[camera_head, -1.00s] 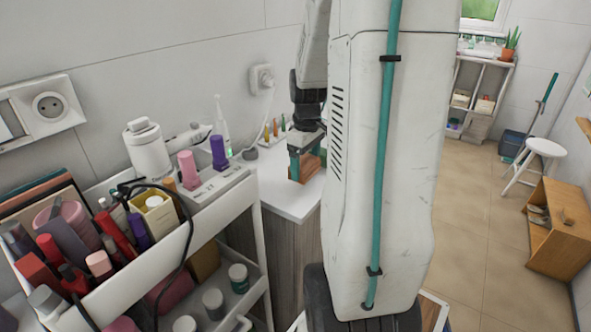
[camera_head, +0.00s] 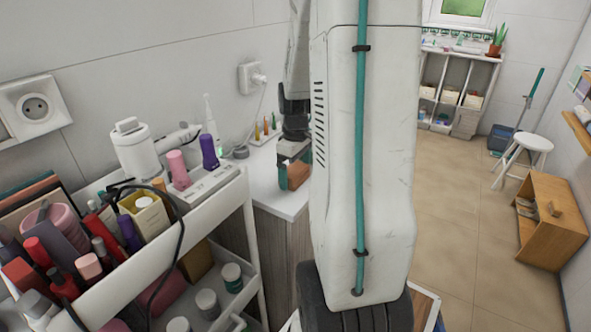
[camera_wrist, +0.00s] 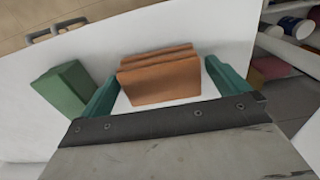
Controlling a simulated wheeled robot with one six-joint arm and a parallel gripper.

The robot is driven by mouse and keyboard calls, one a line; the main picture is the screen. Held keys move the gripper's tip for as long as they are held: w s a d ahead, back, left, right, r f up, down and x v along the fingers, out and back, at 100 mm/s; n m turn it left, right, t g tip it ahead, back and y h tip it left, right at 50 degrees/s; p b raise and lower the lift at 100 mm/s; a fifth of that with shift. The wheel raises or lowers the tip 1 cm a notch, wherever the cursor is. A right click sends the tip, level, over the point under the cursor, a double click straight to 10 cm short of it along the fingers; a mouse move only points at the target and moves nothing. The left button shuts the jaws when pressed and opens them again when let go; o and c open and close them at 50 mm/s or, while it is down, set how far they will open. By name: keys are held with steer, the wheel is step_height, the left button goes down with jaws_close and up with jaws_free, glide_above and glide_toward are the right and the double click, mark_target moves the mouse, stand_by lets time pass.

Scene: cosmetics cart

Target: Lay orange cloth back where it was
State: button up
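The orange cloth (camera_head: 299,176) is a folded, layered block at the white counter, partly hidden by my gripper and arm in the head view. In the wrist view the orange cloth (camera_wrist: 160,80) lies between the two teal fingers of my gripper (camera_wrist: 163,70). The fingertips are at its two side edges, and it appears held. My gripper (camera_head: 295,165) also shows in the head view, pointing down over the counter. I cannot tell whether the cloth touches the counter top.
A green folded block (camera_wrist: 65,88) is left of my gripper on the white counter (camera_head: 262,188). Small bottles (camera_head: 266,130) stand behind on the counter. A white cart (camera_head: 215,205) crowded with cosmetics is at left. Floor at right is open beside a stool (camera_head: 524,146) and wooden shelf (camera_head: 553,225).

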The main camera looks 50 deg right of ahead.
mark_target(295, 169)
step_height(295, 169, up, 12)
steer(key=a+r, duration=0.3)
steer(key=a, duration=0.7)
steer(key=s+a, duration=0.6)
steer(key=a, duration=0.4)
steer(key=s+a+t, duration=0.1)
steer(key=s+a, duration=0.5)
steer(key=a, duration=0.4)
steer(key=shift+s+a+r+m, duration=0.2)
steer(key=shift+s+r+m, duration=0.05)
steer(key=shift+r+m, duration=0.15)
